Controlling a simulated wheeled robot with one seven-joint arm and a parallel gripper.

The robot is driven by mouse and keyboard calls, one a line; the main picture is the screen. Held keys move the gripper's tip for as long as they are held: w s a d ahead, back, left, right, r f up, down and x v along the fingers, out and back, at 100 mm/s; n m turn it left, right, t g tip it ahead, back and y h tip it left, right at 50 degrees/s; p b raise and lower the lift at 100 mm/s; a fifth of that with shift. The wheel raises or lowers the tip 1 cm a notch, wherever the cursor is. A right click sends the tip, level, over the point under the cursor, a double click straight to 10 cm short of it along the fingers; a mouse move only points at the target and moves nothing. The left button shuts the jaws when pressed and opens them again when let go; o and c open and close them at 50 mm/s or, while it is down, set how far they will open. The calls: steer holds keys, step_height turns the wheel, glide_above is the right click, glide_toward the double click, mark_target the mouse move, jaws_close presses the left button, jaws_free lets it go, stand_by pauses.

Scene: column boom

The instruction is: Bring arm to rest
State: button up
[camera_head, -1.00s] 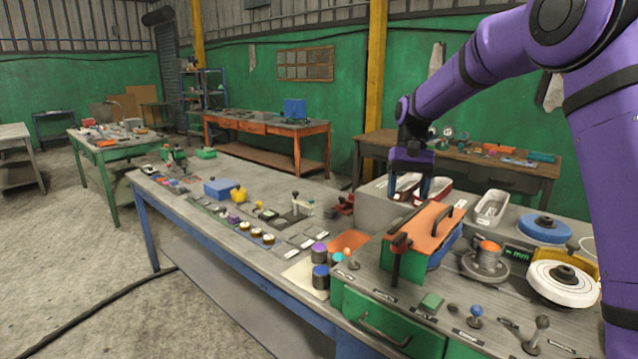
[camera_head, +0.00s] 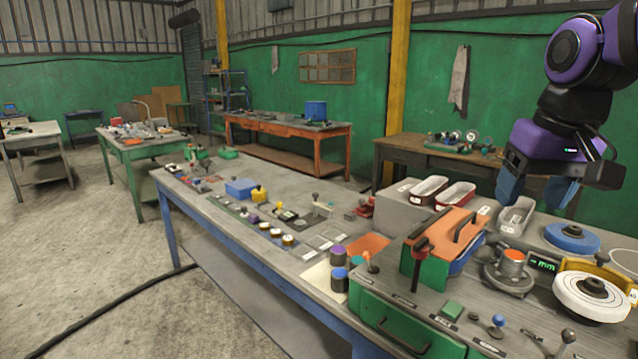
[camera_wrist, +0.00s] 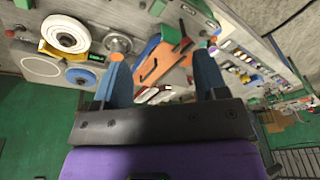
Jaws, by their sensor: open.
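My gripper (camera_head: 538,190) is at the right of the head view, raised above the back right part of the workbench. Its two blue fingers are apart with nothing between them. The wrist view shows the same open gripper (camera_wrist: 162,72) with the bench beyond the fingertips. Below and left of it in the head view stands an orange and green toolbox (camera_head: 441,243) with a dark handle. A grey tray (camera_head: 516,216) lies below the fingers, apart from them.
A blue disc (camera_head: 572,238), a white wheel (camera_head: 592,292) and a grey round device with an orange top (camera_head: 511,268) stand on the bench at the right. The floor (camera_head: 95,255) at left is open.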

steer(key=s+d+f+t, duration=0.1)
steer(key=s+f+t, duration=0.1)
steer(key=s, duration=0.9)
steer(key=shift+d+f+n+t, duration=0.15)
steer(key=shift+f+n+t, duration=0.2)
steer(key=shift+f, duration=0.3)
